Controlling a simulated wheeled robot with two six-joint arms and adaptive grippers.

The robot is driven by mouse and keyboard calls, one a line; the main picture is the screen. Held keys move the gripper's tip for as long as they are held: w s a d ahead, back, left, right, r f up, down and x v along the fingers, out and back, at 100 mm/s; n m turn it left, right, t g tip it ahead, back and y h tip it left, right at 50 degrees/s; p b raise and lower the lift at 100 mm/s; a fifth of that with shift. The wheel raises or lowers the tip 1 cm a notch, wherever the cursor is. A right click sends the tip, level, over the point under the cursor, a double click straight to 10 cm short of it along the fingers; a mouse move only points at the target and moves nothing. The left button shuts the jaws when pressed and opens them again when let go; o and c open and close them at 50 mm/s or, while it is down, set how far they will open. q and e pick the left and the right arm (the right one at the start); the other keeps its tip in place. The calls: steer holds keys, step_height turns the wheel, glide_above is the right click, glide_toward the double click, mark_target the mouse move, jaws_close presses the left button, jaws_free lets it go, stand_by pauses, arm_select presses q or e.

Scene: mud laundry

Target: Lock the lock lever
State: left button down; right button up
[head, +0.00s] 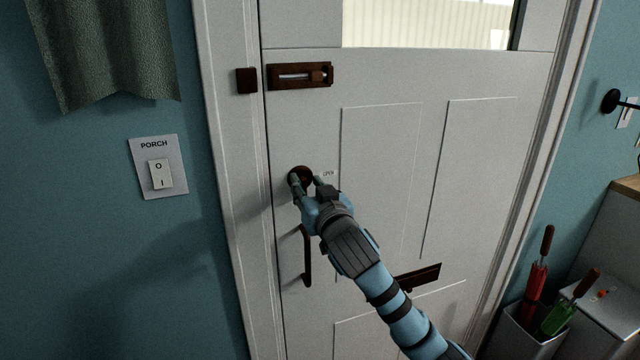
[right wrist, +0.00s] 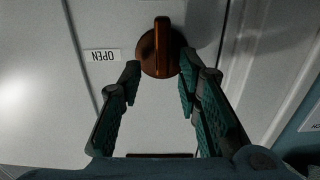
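The lock lever (head: 302,172) is a round brown turn knob on the white door, above the pull handle. In the right wrist view the lock lever (right wrist: 161,45) shows a raised bar that stands upright in the picture, in line with my fingers. A small OPEN label (head: 328,174) is beside it; it appears upside down in the right wrist view (right wrist: 103,55). My right gripper (head: 309,182) is at the knob, its fingers apart on either side of it. In the right wrist view the gripper (right wrist: 160,66) is open, with no clear grip on the bar. My left gripper is out of view.
A brown slide bolt (head: 300,75) is higher on the door. A dark pull handle (head: 307,256) is just below my gripper, and a mail slot (head: 418,277) is lower right. A PORCH switch (head: 160,168) is on the left wall. An umbrella bin (head: 530,325) stands at lower right.

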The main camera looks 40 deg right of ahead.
steer(key=v, duration=0.7)
steer(key=shift+s, duration=0.3)
